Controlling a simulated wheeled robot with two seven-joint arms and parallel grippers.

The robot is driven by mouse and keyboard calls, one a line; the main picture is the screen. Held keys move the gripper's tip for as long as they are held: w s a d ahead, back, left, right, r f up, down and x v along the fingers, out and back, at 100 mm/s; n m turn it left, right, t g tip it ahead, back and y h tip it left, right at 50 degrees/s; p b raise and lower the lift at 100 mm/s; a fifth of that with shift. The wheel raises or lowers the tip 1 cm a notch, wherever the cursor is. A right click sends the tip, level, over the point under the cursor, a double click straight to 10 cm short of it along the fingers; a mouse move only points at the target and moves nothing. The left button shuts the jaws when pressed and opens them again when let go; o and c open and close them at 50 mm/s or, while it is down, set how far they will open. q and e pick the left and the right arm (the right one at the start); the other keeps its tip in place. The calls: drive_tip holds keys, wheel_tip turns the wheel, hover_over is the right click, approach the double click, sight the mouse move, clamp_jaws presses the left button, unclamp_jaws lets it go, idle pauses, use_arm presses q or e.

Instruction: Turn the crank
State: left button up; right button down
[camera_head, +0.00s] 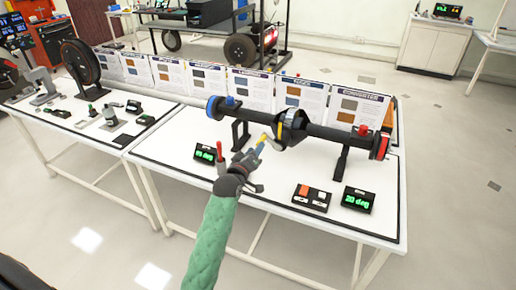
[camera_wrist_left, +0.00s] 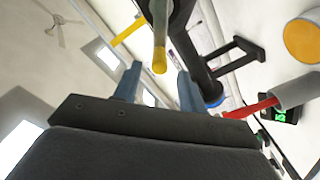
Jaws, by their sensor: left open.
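The crank's yellow handle (camera_head: 263,138) sticks out from the front of the round middle housing (camera_head: 291,129) of a black axle. A short yellow bar shows beside the housing. My left gripper (camera_head: 257,149) reaches up to the handle from the front, its blue fingers close to it. In the left wrist view the gripper (camera_wrist_left: 158,90) is open, and the rounded handle end (camera_wrist_left: 159,66) shows between and above the two fingers, with space on both sides. I cannot tell how deep it sits between them. My right gripper is not in view.
The axle rests on black stands on a white table (camera_head: 180,150). A red lever (camera_head: 219,151) and a green display (camera_head: 205,152) stand left of my gripper. A button box (camera_head: 312,197) and another display (camera_head: 358,199) lie front right. Posters (camera_head: 250,90) stand behind.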

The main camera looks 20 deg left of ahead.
use_arm(q)
drive_tip(key=shift+s, duration=1.15)
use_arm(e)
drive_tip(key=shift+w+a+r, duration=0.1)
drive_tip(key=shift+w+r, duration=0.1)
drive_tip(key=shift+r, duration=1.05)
